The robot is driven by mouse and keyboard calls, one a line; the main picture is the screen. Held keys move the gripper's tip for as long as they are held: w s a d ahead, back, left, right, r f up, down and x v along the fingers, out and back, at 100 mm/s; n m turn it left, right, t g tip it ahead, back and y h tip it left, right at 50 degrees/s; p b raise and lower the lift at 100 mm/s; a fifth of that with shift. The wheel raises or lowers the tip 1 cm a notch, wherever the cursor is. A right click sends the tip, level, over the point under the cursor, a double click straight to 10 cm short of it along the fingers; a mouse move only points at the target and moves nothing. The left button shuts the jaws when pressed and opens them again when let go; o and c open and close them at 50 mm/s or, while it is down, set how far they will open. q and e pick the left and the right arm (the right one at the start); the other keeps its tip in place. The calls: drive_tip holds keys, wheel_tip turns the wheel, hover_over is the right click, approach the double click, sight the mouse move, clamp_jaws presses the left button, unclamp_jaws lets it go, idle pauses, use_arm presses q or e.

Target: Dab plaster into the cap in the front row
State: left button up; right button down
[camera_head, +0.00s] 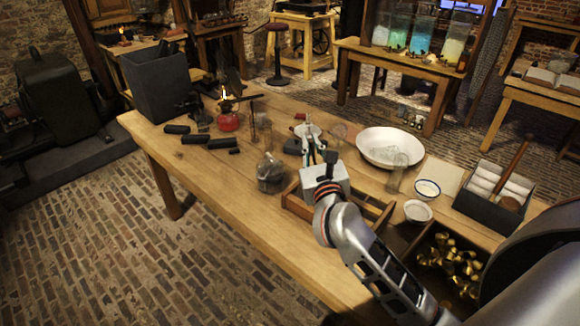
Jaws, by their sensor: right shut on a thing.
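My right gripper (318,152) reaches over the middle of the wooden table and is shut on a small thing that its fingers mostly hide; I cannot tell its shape. Beneath it is a low wooden tray or rack (376,216), largely covered by my arm, so any row of caps in it is hidden. A small white bowl (418,211) and a cup with white contents (427,188) stand to the right of the gripper; I cannot tell which holds plaster. Several brass pieces (450,258) lie in a dark wooden box at the right. My left gripper is not in view.
A wide white basin (390,146) stands behind the gripper, with a clear glass jar (397,172) in front of it. A round glass flask (270,172) is to the left. Dark rods (208,141) and a lit red burner (228,121) are farther left. The front left tabletop is clear.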

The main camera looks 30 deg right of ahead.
sight(314, 155)
drive_tip(key=shift+w+d+r, duration=0.15)
drive_tip(key=shift+d+r, duration=0.05)
drive_tip(key=shift+d, duration=0.15)
drive_tip(key=shift+d+f, duration=0.1)
drive_tip(key=shift+f, duration=0.1)
drive_tip(key=shift+f+b, duration=0.85)
drive_tip(key=shift+b, duration=0.2)
drive_tip(key=shift+f+b, duration=0.7)
drive_tip(key=shift+f, duration=0.05)
drive_tip(key=shift+f+b, duration=0.55)
drive_tip(key=shift+f, duration=0.2)
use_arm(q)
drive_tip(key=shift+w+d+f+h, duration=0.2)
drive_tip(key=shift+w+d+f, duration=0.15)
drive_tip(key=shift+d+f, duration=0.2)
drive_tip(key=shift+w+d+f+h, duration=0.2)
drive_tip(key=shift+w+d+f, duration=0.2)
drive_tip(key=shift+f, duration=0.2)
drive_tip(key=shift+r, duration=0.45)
use_arm(e)
drive_tip(key=shift+f, duration=0.1)
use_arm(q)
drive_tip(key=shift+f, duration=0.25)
